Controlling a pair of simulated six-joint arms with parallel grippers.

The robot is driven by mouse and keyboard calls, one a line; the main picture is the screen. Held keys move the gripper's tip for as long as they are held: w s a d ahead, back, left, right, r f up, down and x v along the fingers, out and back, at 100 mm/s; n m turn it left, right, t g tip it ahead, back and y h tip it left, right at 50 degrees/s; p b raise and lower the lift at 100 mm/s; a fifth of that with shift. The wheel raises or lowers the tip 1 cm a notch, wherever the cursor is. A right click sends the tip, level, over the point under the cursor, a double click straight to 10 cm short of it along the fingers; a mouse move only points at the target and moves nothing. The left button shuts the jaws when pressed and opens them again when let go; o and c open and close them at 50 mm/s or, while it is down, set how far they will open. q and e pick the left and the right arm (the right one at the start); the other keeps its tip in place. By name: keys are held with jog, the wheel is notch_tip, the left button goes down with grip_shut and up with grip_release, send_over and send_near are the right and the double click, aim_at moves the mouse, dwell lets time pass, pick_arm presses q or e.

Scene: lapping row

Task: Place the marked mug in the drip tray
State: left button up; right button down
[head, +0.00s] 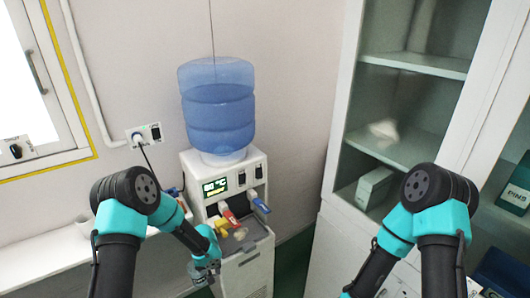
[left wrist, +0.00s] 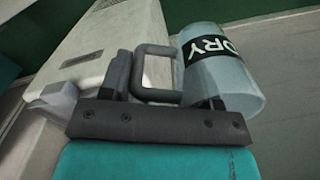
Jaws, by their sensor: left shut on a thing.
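The mug (left wrist: 220,75) is pale blue-grey with a black label band reading "ORY" in white. It lies tilted in the left wrist view. Its dark squared handle (left wrist: 155,72) shows between the fingers of my left gripper (left wrist: 168,98), which is shut on the mug. In the head view my left gripper (head: 205,270) is low, just left of the water dispenser's front; the mug is hard to make out there. The drip tray area (head: 243,240) is below the red and blue taps, partly hidden by taps and arm. My right arm runs off the bottom edge; its gripper is out of view.
The white water dispenser (head: 262,205) carries a blue bottle (head: 217,105) and has red (head: 228,212) and blue (head: 258,202) taps sticking out. A plugged wall socket (head: 146,134) is at left. An open shelf cabinet (head: 340,130) stands right. A ledge (head: 60,250) runs at lower left.

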pick_arm(q)
jog(key=shift+w+r+m, duration=0.1)
jog(key=shift+r+m, duration=0.7)
jog(key=shift+r, duration=0.2)
jog(key=shift+r, duration=0.1)
